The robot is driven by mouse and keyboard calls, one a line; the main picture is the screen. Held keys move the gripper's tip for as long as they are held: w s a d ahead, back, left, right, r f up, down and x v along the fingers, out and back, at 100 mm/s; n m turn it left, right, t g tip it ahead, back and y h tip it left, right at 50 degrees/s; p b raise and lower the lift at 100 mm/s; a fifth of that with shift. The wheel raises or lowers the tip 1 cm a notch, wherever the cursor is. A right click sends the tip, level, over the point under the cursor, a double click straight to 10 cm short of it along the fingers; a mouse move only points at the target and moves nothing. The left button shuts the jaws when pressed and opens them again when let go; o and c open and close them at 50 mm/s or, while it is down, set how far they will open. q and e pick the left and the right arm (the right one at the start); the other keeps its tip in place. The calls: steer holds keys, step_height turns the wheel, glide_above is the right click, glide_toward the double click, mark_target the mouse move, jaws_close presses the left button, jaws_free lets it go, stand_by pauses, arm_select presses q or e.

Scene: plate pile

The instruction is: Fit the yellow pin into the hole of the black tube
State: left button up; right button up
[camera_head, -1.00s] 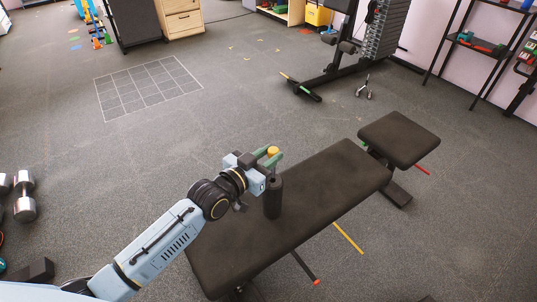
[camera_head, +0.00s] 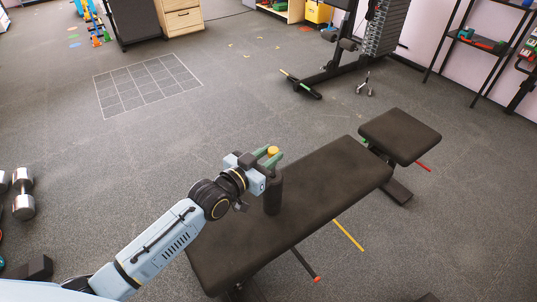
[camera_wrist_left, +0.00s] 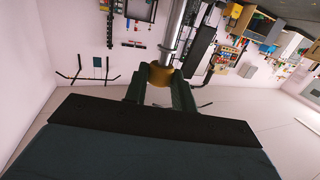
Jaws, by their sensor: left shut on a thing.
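The black tube (camera_head: 273,194) stands upright on the dark padded bench. The yellow pin (camera_head: 272,151) shows its top between the greenish fingers of my left gripper (camera_head: 271,160), directly above the tube in the head view. The gripper is shut on the pin. In the left wrist view, the pin (camera_wrist_left: 160,74) sits between the two fingers (camera_wrist_left: 160,88). Its lower part and the tube's mouth are hidden by the fingers, so I cannot tell whether the pin enters the hole. My right gripper is not in view.
The bench pad (camera_head: 325,190) is otherwise clear around the tube. A separate seat pad (camera_head: 400,136) stands at its far right end. Dumbbells (camera_head: 23,195) lie on the floor at the left. A weight machine (camera_head: 345,60) stands at the back.

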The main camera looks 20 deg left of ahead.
arm_select(q)
steer(key=shift+f+b, duration=1.7)
steer(key=shift+f, duration=1.15)
steer(key=o, duration=1.1)
steer(key=shift+s, duration=0.15)
steer(key=p+v, duration=0.4)
steer(key=v, duration=0.9)
steer(key=shift+p, duration=0.4)
steer(key=shift+s, duration=0.15)
